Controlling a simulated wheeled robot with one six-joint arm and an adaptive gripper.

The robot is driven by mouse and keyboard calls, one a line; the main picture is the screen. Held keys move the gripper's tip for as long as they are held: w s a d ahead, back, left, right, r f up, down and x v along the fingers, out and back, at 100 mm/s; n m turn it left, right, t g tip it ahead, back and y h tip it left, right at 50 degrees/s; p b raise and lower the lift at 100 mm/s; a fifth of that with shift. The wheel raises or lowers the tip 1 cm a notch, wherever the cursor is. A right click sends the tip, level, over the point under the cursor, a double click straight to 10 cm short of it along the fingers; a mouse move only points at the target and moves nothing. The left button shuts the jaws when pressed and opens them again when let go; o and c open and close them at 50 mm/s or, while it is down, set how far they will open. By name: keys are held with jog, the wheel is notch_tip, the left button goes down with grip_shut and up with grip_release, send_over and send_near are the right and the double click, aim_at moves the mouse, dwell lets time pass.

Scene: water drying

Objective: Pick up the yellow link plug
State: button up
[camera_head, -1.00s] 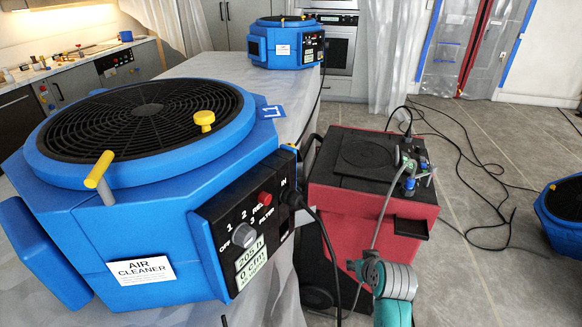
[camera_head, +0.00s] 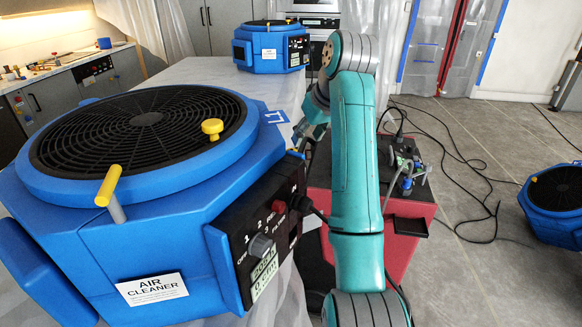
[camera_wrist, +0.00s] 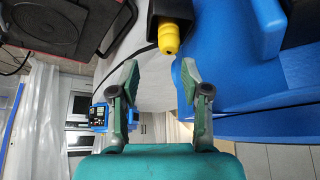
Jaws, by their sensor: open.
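A yellow plug (camera_wrist: 168,40) shows in the wrist view, sticking out of a black housing (camera_wrist: 172,12) on the side of a blue air cleaner (camera_wrist: 235,65). My gripper (camera_wrist: 159,78) is open and empty. The plug lies just beyond the gap between its fingertips, a little toward the right finger, and looks apart from both. In the head view, the near air cleaner (camera_head: 150,235) stands at the left. I cannot make out the plug there. My gripper is beside the far end of the cleaner's black control panel, partly hidden by my arm.
A yellow knob (camera_head: 212,128) and a yellow-tipped lever (camera_head: 112,185) are on the near cleaner. A red and black machine (camera_head: 402,205) stands to the right. Another blue cleaner (camera_head: 272,46) stands farther back. Black cables (camera_head: 450,150) lie on the floor.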

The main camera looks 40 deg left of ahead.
aim_at(292, 151)
jog(key=x, duration=0.3)
jog(key=a+x, duration=0.1)
jog(key=x, duration=0.2)
jog(key=s+x, duration=0.1)
jog(key=x, duration=0.2)
jog(key=shift+a+r, duration=0.2)
jog(key=shift+a, duration=0.05)
grip_shut()
